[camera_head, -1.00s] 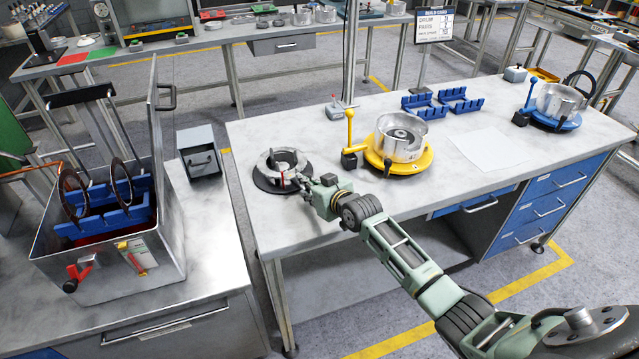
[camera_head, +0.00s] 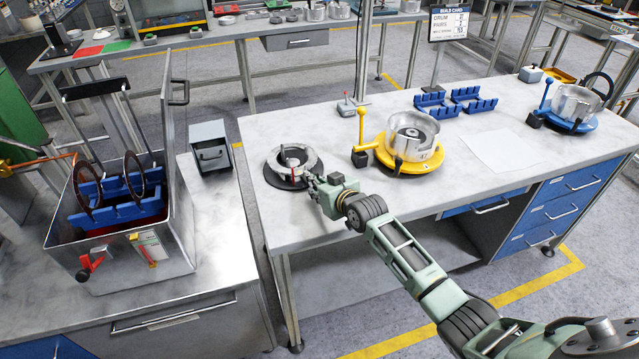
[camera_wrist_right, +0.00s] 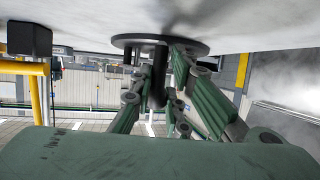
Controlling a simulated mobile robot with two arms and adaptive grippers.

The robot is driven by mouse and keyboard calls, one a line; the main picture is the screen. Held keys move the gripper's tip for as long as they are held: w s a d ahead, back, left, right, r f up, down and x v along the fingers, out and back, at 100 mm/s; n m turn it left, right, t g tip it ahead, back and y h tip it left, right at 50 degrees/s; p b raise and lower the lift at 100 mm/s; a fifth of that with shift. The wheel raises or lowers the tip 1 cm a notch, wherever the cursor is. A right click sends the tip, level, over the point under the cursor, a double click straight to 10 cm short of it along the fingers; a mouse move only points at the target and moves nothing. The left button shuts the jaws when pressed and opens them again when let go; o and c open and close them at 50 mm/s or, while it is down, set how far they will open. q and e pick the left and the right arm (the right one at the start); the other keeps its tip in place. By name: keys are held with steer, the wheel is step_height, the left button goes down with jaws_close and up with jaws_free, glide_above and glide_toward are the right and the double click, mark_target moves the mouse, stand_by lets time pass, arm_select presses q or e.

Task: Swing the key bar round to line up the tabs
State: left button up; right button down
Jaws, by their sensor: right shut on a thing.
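A grey metal clutch ring (camera_head: 311,163) sits on a dark round base (camera_head: 270,179) at the left end of the near table. A small red mark shows at its near side. My right gripper (camera_head: 311,181) is at the near right edge of this base. In the right wrist view the base (camera_wrist_right: 193,45) appears at the top, and the right gripper's fingers (camera_wrist_right: 160,92) are shut on a dark upright piece (camera_wrist_right: 158,88), seemingly the key bar. The fingers hide much of it. The tabs are too small to make out. My left gripper is not in view.
A yellow fixture (camera_head: 418,163) with a metal drum and upright lever stands right of the base. Blue racks (camera_head: 470,97), a paper sheet (camera_head: 494,151) and a blue fixture (camera_head: 580,124) lie farther right. A metal bin (camera_head: 120,262) stands left. The table's front edge is close.

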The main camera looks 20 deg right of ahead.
steer(key=c, duration=2)
jaws_free()
steer(key=shift+w+a+r, duration=0.15)
steer(key=shift+a+r, duration=0.4)
steer(key=shift+a, duration=0.15)
steer(key=o, duration=0.3)
steer(key=shift+w+a, duration=0.1)
steer(key=shift+a, duration=0.15)
steer(key=shift+d, duration=0.15)
steer(key=shift+s+d, duration=0.1)
steer(key=shift+s, duration=0.2)
steer(key=v, duration=1.1)
steer(key=shift+s+d+f, duration=0.15)
steer(key=shift+s+f, duration=0.05)
steer(key=shift+s, duration=0.1)
